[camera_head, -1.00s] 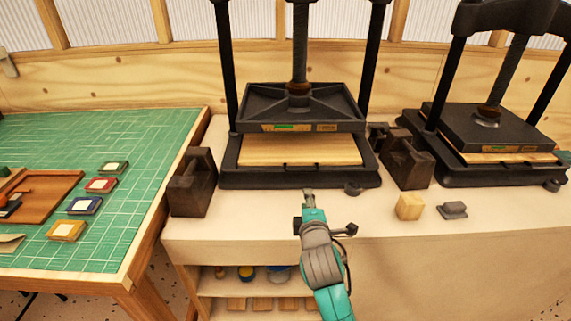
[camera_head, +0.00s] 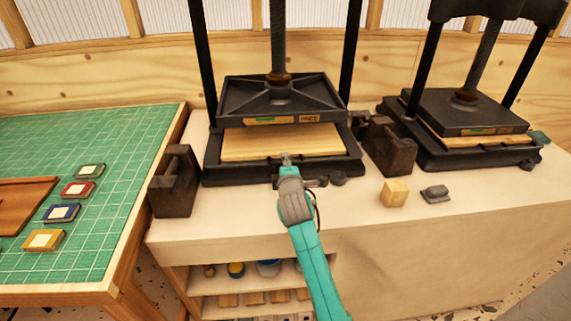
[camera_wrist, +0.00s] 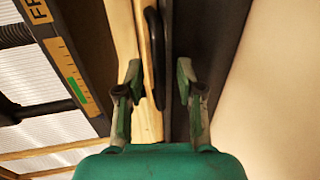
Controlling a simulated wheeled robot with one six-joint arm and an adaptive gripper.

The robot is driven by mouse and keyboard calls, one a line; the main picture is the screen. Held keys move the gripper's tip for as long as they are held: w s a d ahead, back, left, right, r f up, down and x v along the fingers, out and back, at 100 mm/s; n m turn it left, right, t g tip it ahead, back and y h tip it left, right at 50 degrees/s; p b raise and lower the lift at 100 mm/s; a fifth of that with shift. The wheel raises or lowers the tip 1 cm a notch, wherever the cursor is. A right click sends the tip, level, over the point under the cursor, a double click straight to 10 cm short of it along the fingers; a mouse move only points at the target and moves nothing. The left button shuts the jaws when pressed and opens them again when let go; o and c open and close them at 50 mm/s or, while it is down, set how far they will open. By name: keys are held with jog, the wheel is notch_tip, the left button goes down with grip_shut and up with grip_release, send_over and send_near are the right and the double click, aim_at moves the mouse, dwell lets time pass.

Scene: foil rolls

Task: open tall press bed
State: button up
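The tall black press (camera_head: 275,97) nearest my gripper has a raised platen over a pale wooden bed board (camera_head: 250,142). A label on its front has a green strip. My gripper (camera_head: 286,160) is at the middle of the bed's front edge. In the wrist view my gripper (camera_wrist: 158,72) is open, its two fingers apart. A dark handle bar (camera_wrist: 154,50) on the wooden board's edge lies between the fingers' lines, and I see no finger pressed against it. The handle is mostly hidden by my gripper in the head view.
A second black press (camera_head: 465,122) stands to the right. Dark weights (camera_head: 175,185) and (camera_head: 390,150) flank the tall press. A wooden block (camera_head: 394,193) and a small grey piece (camera_head: 435,194) lie on the bench. A green cutting mat (camera_head: 100,140) is at left.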

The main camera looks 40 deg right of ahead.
jog(key=shift+w+d, duration=0.15)
jog(key=shift+w, duration=0.1)
grip_shut()
